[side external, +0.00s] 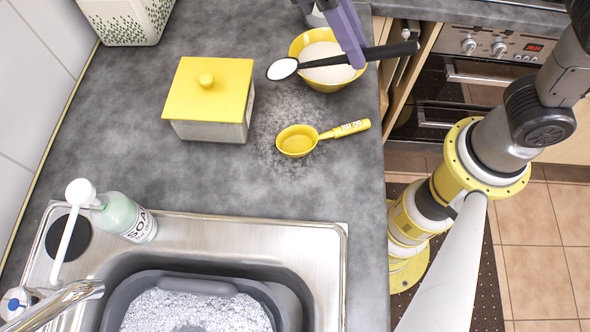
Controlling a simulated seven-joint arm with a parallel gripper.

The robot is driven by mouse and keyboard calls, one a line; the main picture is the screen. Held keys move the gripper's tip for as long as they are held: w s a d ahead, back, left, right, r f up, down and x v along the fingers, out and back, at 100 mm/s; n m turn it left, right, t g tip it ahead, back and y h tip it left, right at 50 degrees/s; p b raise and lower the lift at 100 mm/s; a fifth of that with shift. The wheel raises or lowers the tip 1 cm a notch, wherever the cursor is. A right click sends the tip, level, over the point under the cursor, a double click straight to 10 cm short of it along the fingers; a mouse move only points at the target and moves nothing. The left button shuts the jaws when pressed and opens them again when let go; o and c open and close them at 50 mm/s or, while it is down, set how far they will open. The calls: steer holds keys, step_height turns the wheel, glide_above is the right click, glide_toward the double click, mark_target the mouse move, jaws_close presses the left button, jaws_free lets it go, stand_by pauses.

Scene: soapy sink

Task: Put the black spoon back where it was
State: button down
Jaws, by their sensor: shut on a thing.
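The black spoon (392,51) has a long dark handle, and its bowl at the left end (283,68) looks white, with a dark rim. My gripper (356,58), with purple fingers, is shut on the spoon's handle. It holds the spoon roughly level above a yellow bowl (304,42) with white content, which the spoon and fingers partly cover. The spoon's head reaches past the bowl's left side. I cannot tell how high the spoon is above the bowl.
A yellow measuring scoop (297,141) lies on the grey counter (240,185) amid pale spilled specks. A yellow-lidded box (209,92) stands to its left. A soap bottle (126,217) stands by the sink (265,238), which holds a grey tub (283,300) of suds.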

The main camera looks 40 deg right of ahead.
steer(key=n+t, duration=0.1)
steer(key=n, duration=0.1)
steer(key=s+n, duration=0.1)
steer(key=n+t, duration=0.1)
steer(key=n, duration=0.1)
steer(key=shift+s+d+f+n+t+h, duration=0.3)
steer(key=shift+s+d+h, duration=0.05)
steer(key=shift+d+h, duration=0.05)
steer(key=n, duration=0.1)
steer(key=n+t, duration=0.1)
steer(key=shift+s+d+f+n, duration=0.1)
steer(key=shift+s+d+n, duration=0.05)
steer(key=shift+s+n, duration=0.2)
steer(key=s+r+n+t+y, duration=0.1)
steer(key=s+n+y, duration=0.3)
steer(key=s+n, duration=0.55)
steer(key=shift+w+a+f+n, duration=0.35)
steer(key=shift+w+a+f, duration=1.4)
steer(key=shift+a+f, duration=0.35)
steer(key=shift+w+a+f+n, duration=0.4)
steer(key=shift+w+a+f, duration=1.4)
steer(key=shift+f, duration=0.4)
steer(key=shift+w+a+f+n, duration=0.35)
steer(key=shift+w+a+f, duration=1.3)
steer(key=shift+a+f, duration=0.45)
steer(key=shift+f, duration=0.65)
